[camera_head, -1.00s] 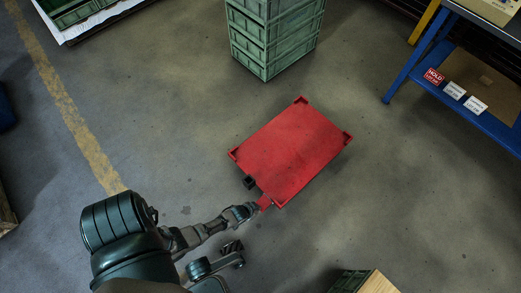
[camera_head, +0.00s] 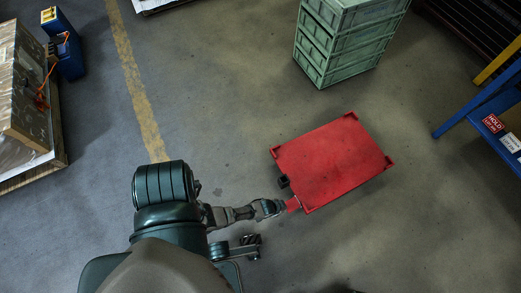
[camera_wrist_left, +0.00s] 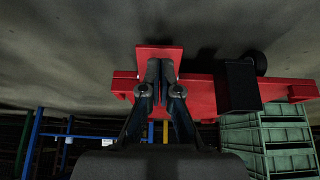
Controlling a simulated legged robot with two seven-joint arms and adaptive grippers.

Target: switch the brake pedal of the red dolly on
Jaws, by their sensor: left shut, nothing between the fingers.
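The red dolly (camera_head: 330,163) lies flat on the floor to the right of my left arm. Its red brake pedal (camera_head: 293,204) sticks out at the near left corner, and it also shows in the left wrist view (camera_wrist_left: 158,52). My left gripper (camera_head: 280,207) is shut and empty, its tips at the pedal. In the left wrist view the closed fingers (camera_wrist_left: 160,80) overlap the pedal; I cannot tell whether they press on it. A black block (camera_wrist_left: 238,86) and a wheel show beside the pedal.
A stack of green crates (camera_head: 345,40) stands beyond the dolly. A blue rack (camera_head: 485,115) with a red sign stands at the right. A wrapped pallet load (camera_head: 22,105) and a blue machine (camera_head: 65,45) are at the left. The floor around the dolly is mostly clear.

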